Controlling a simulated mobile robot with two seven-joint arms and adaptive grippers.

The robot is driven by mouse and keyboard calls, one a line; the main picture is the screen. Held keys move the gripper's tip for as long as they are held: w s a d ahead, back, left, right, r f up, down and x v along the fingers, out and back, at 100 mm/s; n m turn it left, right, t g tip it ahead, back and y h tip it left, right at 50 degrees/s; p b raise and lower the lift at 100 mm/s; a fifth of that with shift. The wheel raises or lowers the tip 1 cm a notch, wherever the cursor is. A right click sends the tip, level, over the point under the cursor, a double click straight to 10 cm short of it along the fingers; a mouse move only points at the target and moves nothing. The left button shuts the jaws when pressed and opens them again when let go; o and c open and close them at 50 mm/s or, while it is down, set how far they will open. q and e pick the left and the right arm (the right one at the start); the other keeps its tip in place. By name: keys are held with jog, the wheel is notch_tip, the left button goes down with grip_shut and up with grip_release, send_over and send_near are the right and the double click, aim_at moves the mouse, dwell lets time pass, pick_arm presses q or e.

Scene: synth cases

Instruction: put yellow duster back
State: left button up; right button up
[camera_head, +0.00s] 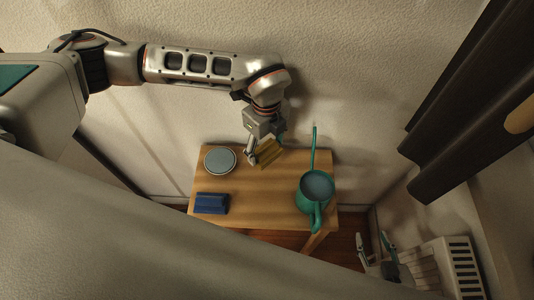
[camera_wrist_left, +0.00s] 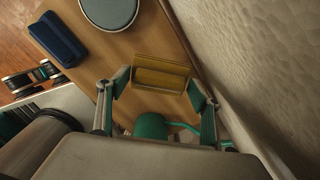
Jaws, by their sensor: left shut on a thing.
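The yellow duster (camera_head: 268,156) is at the back of the small wooden table (camera_head: 250,205). My left gripper (camera_head: 262,153) reaches down from above and is shut on it. In the left wrist view the duster (camera_wrist_left: 160,74) lies between the two fingertips of my left gripper (camera_wrist_left: 160,88). I cannot tell whether it touches the tabletop or hangs just above it. My right gripper (camera_head: 375,244) is low at the right, off the table's right side, with its fingers apart and nothing visible between them.
A blue block-like object (camera_head: 211,203) lies at the table's front left. A round grey-blue disc (camera_head: 220,159) lies at the back left. A green watering can (camera_head: 314,205) stands at the right, its long spout toward the wall. A white radiator (camera_head: 440,268) is at right. The table's middle is clear.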

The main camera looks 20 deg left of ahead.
aim_at(267, 155)
pick_arm(q)
notch_tip(267, 155, down, 5)
jog(key=shift+b, duration=0.6)
jog(key=shift+w+a+f, duration=0.1)
jog(key=shift+w+f, duration=0.05)
jog(key=shift+w, duration=0.1)
jog(key=o, duration=1)
pick_arm(e)
jog(key=shift+s+d+f, duration=0.15)
jog(key=shift+s+f, duration=0.15)
jog(key=shift+f, duration=0.35)
jog(key=shift+f, duration=0.15)
pick_arm(q)
notch_tip(267, 155, up, 11)
jog(key=shift+r+p, duration=0.1)
jog(key=shift+p, duration=0.95)
jog(key=shift+r, duration=0.55)
pick_arm(e)
jog(key=shift+s+a+r, duration=0.3)
jog(key=shift+s+r, duration=0.05)
jog(key=shift+r, duration=0.2)
jog(key=shift+w+r, duration=0.3)
